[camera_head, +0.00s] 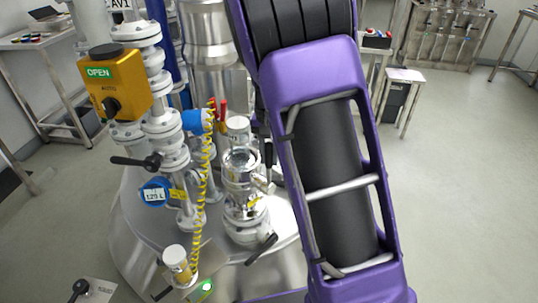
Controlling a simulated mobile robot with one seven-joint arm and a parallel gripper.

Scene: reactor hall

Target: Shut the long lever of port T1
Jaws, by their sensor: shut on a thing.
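No label reading T1 can be made out, so I cannot tell which lever is that port's. A black lever (262,249) slants at the foot of the steel and glass port fitting (243,190) on the vessel lid. Another black lever (134,162) sticks out to the left from the white valve column. My purple arm (335,170) fills the middle right and hides the right side of the vessel. My gripper is not in view.
A yellow box (115,82) marked OPEN sits on the white pipe column at left. A coiled yellow hose (207,170) hangs beside the port fitting. A white-capped fitting (177,262) stands at the front. The floor (465,200) at right is clear.

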